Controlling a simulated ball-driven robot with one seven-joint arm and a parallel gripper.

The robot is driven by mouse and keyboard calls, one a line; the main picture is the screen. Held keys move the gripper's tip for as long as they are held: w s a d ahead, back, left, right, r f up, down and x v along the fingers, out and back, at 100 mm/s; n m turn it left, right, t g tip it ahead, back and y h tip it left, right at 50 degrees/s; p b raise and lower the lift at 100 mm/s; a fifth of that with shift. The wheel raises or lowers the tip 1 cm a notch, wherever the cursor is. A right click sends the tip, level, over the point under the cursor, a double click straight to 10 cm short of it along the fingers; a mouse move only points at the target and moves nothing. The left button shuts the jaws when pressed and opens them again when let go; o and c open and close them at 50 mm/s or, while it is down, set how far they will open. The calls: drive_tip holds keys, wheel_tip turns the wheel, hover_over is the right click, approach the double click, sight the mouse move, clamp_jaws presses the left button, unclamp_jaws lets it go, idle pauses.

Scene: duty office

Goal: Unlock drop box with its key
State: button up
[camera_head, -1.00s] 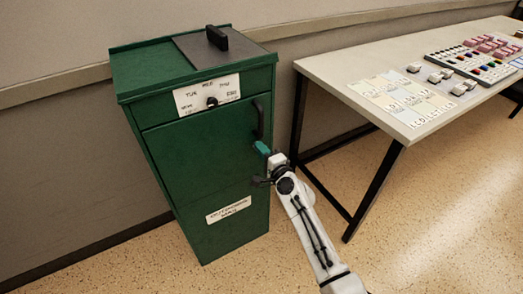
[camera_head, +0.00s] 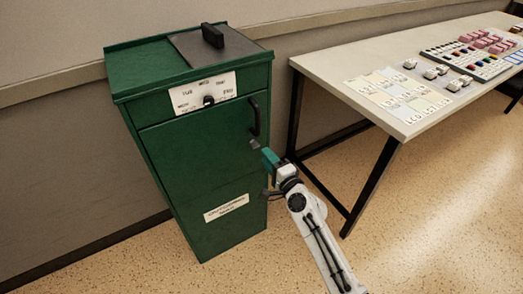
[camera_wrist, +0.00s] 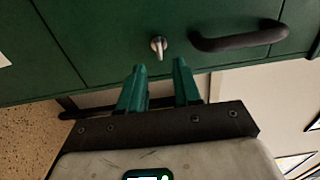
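The green drop box (camera_head: 180,150) stands against the wall at left. A small pale metal piece (camera_head: 254,143) sticks out of its front below the black door handle (camera_head: 255,116); it looks like the key in its lock. It also shows in the wrist view (camera_wrist: 158,46), left of the handle (camera_wrist: 240,38). Whether it is turned is hard to tell. The door looks shut. My gripper (camera_head: 267,156) is just in front of and below this metal piece. In the wrist view my two teal fingers (camera_wrist: 160,65) are apart with nothing between them, and the metal piece is beyond their tips.
A white label plate with a black knob (camera_head: 208,100) sits above the door. A black handle (camera_head: 213,35) is on the box's top. A table (camera_head: 350,70) with cards and small items stands at right, its dark legs near my arm. The floor in front is clear.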

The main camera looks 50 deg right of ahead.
drive_tip(key=shift+v, duration=2.3)
drive_tip(key=shift+d, duration=0.1)
drive_tip(key=s+a+n+g+y+p, duration=0.2)
drive_tip(key=s+a+n+g+y, duration=0.15)
drive_tip(key=a+n, duration=0.3)
drive_tip(key=s+a+n+g+y+p, duration=0.2)
drive_tip(key=a+n+g+y+p, duration=0.15)
drive_tip(key=a+n, duration=0.35)
drive_tip(key=s+a+r+n+g+h+p, duration=0.1)
drive_tip(key=s+n+g+p, duration=0.1)
drive_tip(key=s, duration=0.7)
drive_tip(key=s+r+n+g+h+p, duration=0.1)
drive_tip(key=s+n+g, duration=0.4)
drive_tip(key=s, duration=0.5)
drive_tip(key=shift+s+a+r+g+p, duration=0.2)
drive_tip(key=shift+a+r+g+p, duration=0.3)
drive_tip(key=shift+g, duration=0.7)
drive_tip(key=shift+o, duration=0.4)
drive_tip(key=shift+d+n, duration=0.1)
drive_tip(key=shift+n, duration=0.15)
